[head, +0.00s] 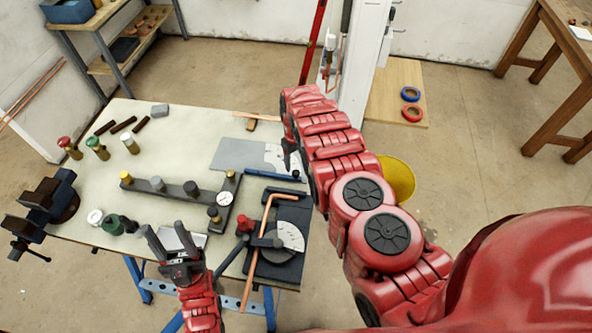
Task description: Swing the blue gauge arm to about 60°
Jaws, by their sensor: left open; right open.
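The blue gauge arm (272,174) lies along the near edge of a flat grey plate (238,152) on the workbench. A pale angle scale (277,157) is on that plate, partly hidden by my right arm. My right gripper (291,164) is open, its dark fingers pointing down by the right part of the blue arm. Whether they touch it I cannot tell. My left gripper (169,238) is open and empty over the near part of the bench, by a small pale sheet (181,241).
Right of my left gripper stands a pipe bender (272,262) with a bent copper pipe (266,225). A dark manifold (175,188) with fittings and a dial gauge (225,198) lies mid-bench. A vise (45,205) is at the left edge.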

